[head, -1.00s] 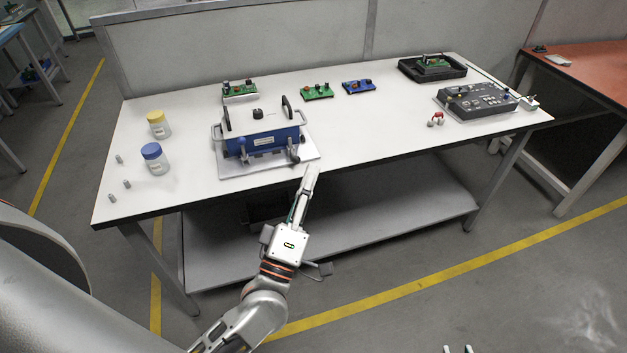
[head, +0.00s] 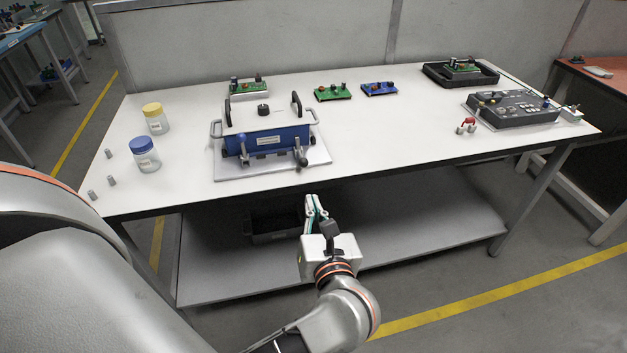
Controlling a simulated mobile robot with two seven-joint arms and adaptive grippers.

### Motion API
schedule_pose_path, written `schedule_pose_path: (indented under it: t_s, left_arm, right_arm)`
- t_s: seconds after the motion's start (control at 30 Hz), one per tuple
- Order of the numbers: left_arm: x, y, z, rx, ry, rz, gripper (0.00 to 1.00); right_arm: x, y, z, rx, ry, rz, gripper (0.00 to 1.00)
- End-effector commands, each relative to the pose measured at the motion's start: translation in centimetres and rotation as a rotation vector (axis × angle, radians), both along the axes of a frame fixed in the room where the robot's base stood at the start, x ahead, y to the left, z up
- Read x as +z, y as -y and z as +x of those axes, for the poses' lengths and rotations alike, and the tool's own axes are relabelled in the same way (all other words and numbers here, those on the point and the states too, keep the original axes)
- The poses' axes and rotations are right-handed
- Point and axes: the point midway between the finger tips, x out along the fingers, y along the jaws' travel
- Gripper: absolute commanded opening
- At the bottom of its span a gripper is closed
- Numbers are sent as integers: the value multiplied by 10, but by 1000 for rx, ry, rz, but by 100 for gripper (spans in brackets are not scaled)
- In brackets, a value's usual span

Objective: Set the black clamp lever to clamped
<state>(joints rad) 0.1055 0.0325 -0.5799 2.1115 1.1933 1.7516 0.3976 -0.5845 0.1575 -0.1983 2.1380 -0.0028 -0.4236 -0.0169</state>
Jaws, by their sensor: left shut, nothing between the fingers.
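A blue fixture (head: 268,142) with a white top stands on a pale base plate (head: 235,174) at the table's front left. My left gripper (head: 314,204) is shut and empty, in front of the table edge below the fixture, touching nothing. My right gripper is out of view.
A yellow-lidded jar (head: 155,119) and a blue-lidded jar (head: 145,155) stand left of the fixture. Small grey pegs (head: 92,195) lie nearby. Circuit boards (head: 333,92) line the back; a control box (head: 512,109) is at right. The table middle is clear.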

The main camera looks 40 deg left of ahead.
Motion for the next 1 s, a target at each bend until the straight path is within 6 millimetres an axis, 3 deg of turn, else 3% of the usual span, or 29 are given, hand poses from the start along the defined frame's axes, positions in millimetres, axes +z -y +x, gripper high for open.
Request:
schedule_pose_path:
  t_s: [0.37,1.0]
  left_arm:
    - [1,-3,3,1,1,2,0]
    - [-12,-68,64,0,1,4,0]
  right_arm:
    - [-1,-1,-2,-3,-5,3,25]
    - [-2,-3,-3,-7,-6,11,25]
